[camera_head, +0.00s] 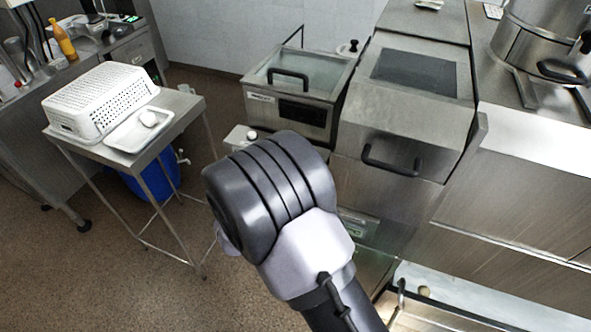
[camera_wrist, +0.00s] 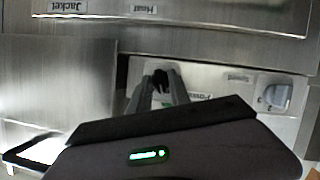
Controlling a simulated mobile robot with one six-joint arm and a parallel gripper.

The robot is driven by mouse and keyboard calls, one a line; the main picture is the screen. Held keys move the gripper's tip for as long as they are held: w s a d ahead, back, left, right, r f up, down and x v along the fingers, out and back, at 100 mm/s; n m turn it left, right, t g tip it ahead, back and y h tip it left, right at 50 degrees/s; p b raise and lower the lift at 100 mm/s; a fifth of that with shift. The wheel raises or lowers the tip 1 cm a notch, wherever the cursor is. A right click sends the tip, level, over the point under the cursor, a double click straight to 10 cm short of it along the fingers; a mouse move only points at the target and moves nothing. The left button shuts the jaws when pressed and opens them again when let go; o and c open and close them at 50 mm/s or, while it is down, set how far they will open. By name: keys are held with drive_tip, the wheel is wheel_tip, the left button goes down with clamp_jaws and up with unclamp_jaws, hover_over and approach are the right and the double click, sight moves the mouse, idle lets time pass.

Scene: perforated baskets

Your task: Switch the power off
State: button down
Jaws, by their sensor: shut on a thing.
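In the wrist view my gripper (camera_wrist: 161,82) reaches to a pale control panel (camera_wrist: 205,84) below a steel housing. Its two grey fingers are shut on a small dark switch or knob (camera_wrist: 161,77), mostly hidden between them. A label beside it is blurred and partly covered; it may read "Power". To the right on the same panel is a grey knob (camera_wrist: 277,96) near a label like "Speed". In the head view my arm hides the gripper and most of that panel.
In the wrist view a steel face with "Jacket" and "Heat" labels (camera_wrist: 144,9) lies above. In the head view steel machines with black handles (camera_head: 392,162) stand ahead. A side table holds a white perforated basket (camera_head: 100,98) and a white tray (camera_head: 138,128). Floor is free at lower left.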

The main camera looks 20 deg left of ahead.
drive_tip(key=n+h+p, duration=0.2)
drive_tip(key=n+p, duration=0.1)
drive_tip(key=shift+a+t, duration=0.1)
drive_tip(key=shift+t, duration=0.2)
drive_tip(key=shift+f+n+h, duration=0.1)
drive_tip(key=shift+n+h, duration=0.2)
drive_tip(key=shift+n, duration=0.1)
drive_tip(key=c, duration=1.5)
unclamp_jaws()
drive_tip(key=shift+w, duration=0.1)
drive_tip(key=shift+o, duration=0.2)
drive_tip(key=p+v, duration=0.2)
drive_tip(key=v, duration=1.5)
drive_tip(key=shift+s, duration=0.25)
